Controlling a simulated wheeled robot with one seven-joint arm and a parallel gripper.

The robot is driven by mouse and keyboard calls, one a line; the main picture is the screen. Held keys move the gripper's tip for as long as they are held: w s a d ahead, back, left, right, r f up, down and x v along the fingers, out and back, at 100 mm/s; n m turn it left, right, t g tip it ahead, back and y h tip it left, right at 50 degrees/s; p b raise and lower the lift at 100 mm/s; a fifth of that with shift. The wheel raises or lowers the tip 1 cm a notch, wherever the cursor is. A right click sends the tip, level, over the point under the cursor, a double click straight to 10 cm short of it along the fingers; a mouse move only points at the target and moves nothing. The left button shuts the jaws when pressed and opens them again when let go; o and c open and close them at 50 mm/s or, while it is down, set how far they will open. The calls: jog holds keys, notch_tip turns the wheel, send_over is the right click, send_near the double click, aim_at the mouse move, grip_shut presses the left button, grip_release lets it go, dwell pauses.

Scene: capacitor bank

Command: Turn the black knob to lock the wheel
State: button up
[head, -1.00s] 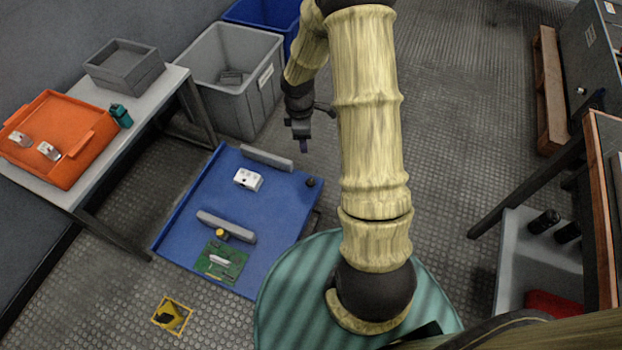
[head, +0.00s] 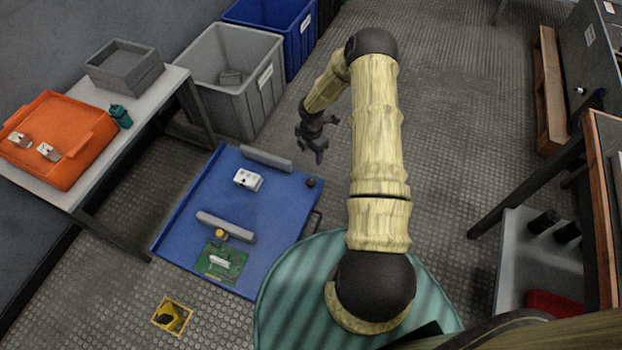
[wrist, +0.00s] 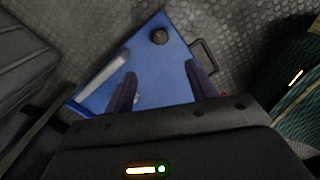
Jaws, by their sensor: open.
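The black knob (head: 311,182) sits at the right corner of a blue panel (head: 180,225) low over the floor. It also shows in the wrist view (wrist: 159,36) as a dark round cap near the panel's corner, beyond my fingertips. My gripper (head: 319,156) is above and just behind the knob in the head view, apart from it. In the wrist view my gripper (wrist: 162,78) has its two dark fingers spread with nothing between them. I cannot make out any wheel.
A wire handle (wrist: 205,55) sticks out beside the knob. The panel carries grey bars (head: 226,227), a white block (head: 248,180) and a green circuit board (head: 221,261). Grey (head: 228,80) and blue (head: 290,30) bins stand behind. Open floor (head: 450,110) lies to the right.

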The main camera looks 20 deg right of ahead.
aim_at(311, 181)
notch_tip(311, 181, down, 17)
jog(key=b, duration=0.6)
jog(key=shift+f+b, duration=0.15)
jog(key=shift+b, duration=0.2)
jog(key=c, duration=1)
